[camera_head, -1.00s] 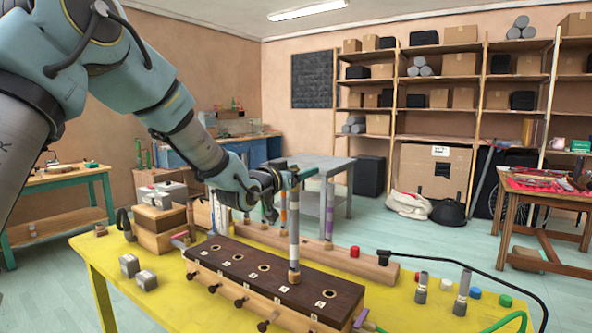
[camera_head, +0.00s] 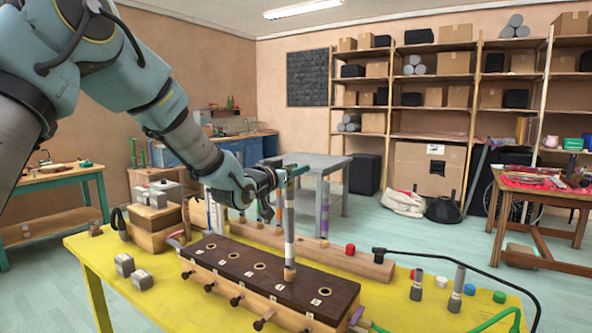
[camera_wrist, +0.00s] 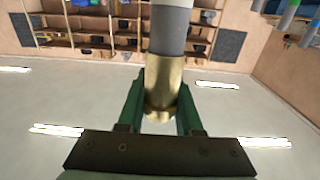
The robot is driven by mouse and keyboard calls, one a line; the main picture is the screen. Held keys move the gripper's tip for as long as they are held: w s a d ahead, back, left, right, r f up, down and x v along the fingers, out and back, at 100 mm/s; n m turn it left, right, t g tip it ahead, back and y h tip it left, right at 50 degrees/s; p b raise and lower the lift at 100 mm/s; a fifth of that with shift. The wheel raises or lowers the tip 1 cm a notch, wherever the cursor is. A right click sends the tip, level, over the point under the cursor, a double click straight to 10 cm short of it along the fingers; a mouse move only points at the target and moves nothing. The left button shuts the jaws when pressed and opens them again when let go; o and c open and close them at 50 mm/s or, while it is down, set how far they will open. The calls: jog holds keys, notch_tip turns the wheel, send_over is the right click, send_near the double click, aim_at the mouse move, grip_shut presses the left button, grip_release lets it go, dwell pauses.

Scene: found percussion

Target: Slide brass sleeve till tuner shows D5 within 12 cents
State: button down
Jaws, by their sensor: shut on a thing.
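The brass sleeve (camera_wrist: 163,88) sits around the end of a grey pipe (camera_wrist: 170,28) in the wrist view. The green fingers of my gripper (camera_wrist: 160,100) lie on both sides of the sleeve, shut on it. In the head view, my gripper (camera_head: 289,170) is at the top of the upright pipe (camera_head: 290,225), which stands in a hole of the dark-topped wooden block (camera_head: 237,261). The sleeve is mostly hidden by the gripper there. I cannot make out a tuner display or any note reading.
The block stands on a yellow table (camera_head: 170,309). A long wooden rail (camera_head: 345,262) with coloured pipes lies behind it. Grey metal blocks (camera_head: 142,279) sit at left, and metal cylinders (camera_head: 456,290) with a black cable at right. A grey table (camera_head: 310,162) stands behind.

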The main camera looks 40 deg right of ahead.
jog(key=shift+f+b, duration=0.45)
jog(key=shift+b, duration=0.2)
dwell(0.4)
jog(key=c, duration=0.5)
grip_release()
jog(key=b+v, duration=0.3)
jog(key=v, duration=0.8)
